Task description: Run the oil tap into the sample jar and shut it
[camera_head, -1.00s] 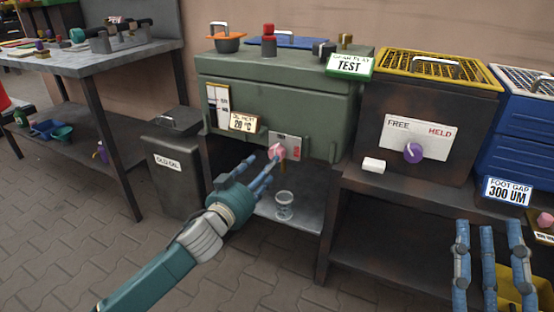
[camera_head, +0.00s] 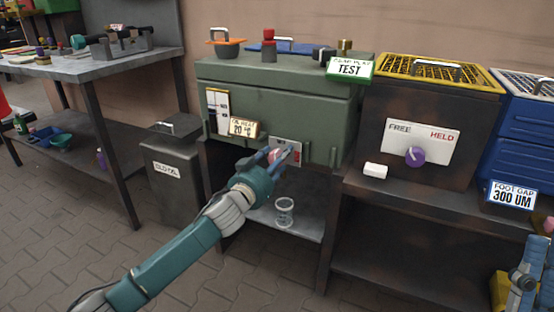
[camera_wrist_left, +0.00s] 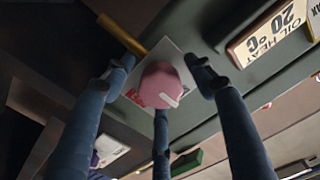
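The oil tap's pink knob (camera_head: 272,156) is on a white plate (camera_head: 289,150) at the front of the green tank; it also shows in the left wrist view (camera_wrist_left: 160,84). My left gripper (camera_head: 280,155) has its fingers spread around the knob, with gaps visible at its sides in the wrist view. A brass spout (camera_wrist_left: 122,36) shows beside the plate there. The clear sample jar (camera_head: 284,212) stands upright on the low shelf below the tap and looks empty. Whether oil runs is hidden. My right gripper (camera_head: 525,275) is partly in view at the lower right.
The green tank (camera_head: 280,95) carries a TEST sign and an oil heat label. A dark bin (camera_head: 172,175) stands left of it. To the right is a dark box with a FREE/HELD plate (camera_head: 435,142), purple knob, and a white block (camera_head: 376,171) on the bench.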

